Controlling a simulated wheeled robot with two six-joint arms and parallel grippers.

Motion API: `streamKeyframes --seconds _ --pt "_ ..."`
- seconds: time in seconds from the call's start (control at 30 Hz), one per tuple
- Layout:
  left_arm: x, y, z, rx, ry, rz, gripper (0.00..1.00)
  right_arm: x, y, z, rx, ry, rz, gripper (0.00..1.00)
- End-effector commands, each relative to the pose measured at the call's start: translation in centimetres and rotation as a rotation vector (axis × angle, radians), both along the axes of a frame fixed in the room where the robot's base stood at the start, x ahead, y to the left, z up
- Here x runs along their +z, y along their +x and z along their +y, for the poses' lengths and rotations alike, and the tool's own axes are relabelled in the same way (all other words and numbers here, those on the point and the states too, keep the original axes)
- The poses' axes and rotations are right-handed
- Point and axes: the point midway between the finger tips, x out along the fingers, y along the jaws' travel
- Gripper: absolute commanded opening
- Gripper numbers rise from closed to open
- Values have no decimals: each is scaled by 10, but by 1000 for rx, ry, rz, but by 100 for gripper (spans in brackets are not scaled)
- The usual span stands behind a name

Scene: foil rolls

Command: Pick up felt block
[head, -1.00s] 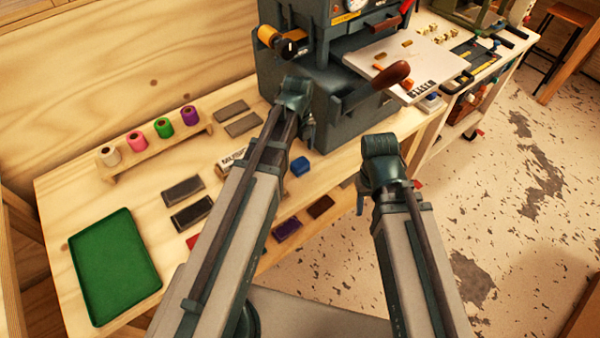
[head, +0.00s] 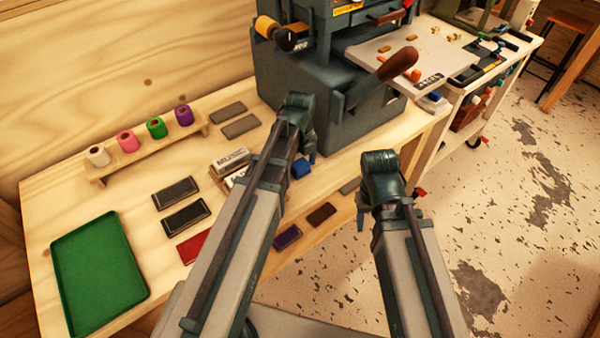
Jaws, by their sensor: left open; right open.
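A small blue block (head: 301,168) sits on the wooden bench, beside the white boxes lettered "MUSIC". It may be the felt block; its material cannot be told. Two flat grey blocks (head: 240,126) lie further back, near the spool rack. My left gripper (head: 309,153) points down close to the blue block, open and empty, partly hidden by its own wrist. My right gripper (head: 363,212) hangs off the bench's front edge, open, its fingers mostly hidden by the arm.
A grey press (head: 325,90) with a wooden-handled lever stands behind my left gripper. A rack (head: 150,150) holds coloured spools. A green tray (head: 98,270) lies at the left. Black, red (head: 195,246), purple and brown pads lie along the bench front. Floor at right is open.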

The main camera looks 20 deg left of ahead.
Motion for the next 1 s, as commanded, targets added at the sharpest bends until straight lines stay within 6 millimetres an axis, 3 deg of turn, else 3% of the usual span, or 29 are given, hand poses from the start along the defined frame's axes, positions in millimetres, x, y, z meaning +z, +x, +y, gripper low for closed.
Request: streamKeyframes --seconds 0.17,0.63,1.0 --pt "1 0 0 0 0 0 100 1 0 0 0 0 0 50" --pt "1 0 0 0 0 0 15 1 0 0 0 0 0 50" --pt "5 0 -2 0 0 0 13 5 0 0 0 0 0 50"
